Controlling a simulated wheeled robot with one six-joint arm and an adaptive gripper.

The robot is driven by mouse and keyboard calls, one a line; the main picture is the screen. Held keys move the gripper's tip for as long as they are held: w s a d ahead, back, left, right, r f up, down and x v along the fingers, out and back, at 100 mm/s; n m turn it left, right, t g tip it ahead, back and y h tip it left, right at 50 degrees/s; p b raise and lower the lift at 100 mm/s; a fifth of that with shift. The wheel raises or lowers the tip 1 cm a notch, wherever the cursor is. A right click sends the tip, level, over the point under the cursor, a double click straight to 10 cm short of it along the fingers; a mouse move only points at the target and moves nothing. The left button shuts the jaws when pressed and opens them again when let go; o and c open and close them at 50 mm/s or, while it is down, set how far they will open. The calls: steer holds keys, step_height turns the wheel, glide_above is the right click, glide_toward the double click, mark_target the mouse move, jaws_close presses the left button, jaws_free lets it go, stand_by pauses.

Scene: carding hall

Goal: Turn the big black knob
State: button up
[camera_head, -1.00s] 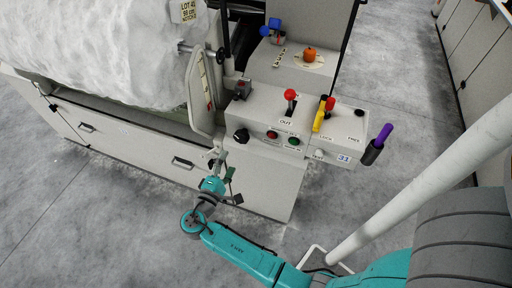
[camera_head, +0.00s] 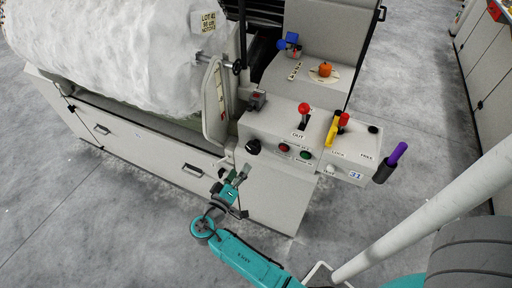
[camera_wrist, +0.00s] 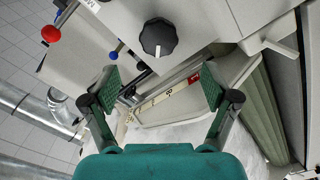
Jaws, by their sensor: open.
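The big black knob (camera_head: 253,146) sits on the left of the grey control box's front face. In the wrist view the knob (camera_wrist: 158,37) is upper centre, with a pale pointer mark on it, beyond the fingertips. My gripper (camera_head: 240,172) is below and slightly left of the knob in the head view, apart from it. In the wrist view my gripper (camera_wrist: 161,84) has its two green-padded fingers spread wide, with nothing between them.
The control box also carries a red-balled lever (camera_head: 304,109), red (camera_head: 284,147) and green (camera_head: 305,154) buttons, and a yellow lever (camera_head: 332,130). A purple handle (camera_head: 397,152) sticks out at right. A pale hinged panel (camera_head: 216,100) stands left of the box. Open floor lies in front.

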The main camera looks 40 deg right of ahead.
mark_target(252, 151)
steer(key=w+d+m, duration=0.1)
steer(key=d+m, duration=0.1)
steer(key=d, duration=0.1)
steer(key=w+d+m, duration=0.1)
steer(key=d+m, duration=0.2)
steer(key=d, duration=0.1)
steer(key=w+d+m, duration=0.2)
steer(key=d+m, duration=0.1)
steer(key=d, duration=0.1)
stand_by(0.4)
steer(key=c, duration=1.2)
steer(key=shift+o, duration=0.2)
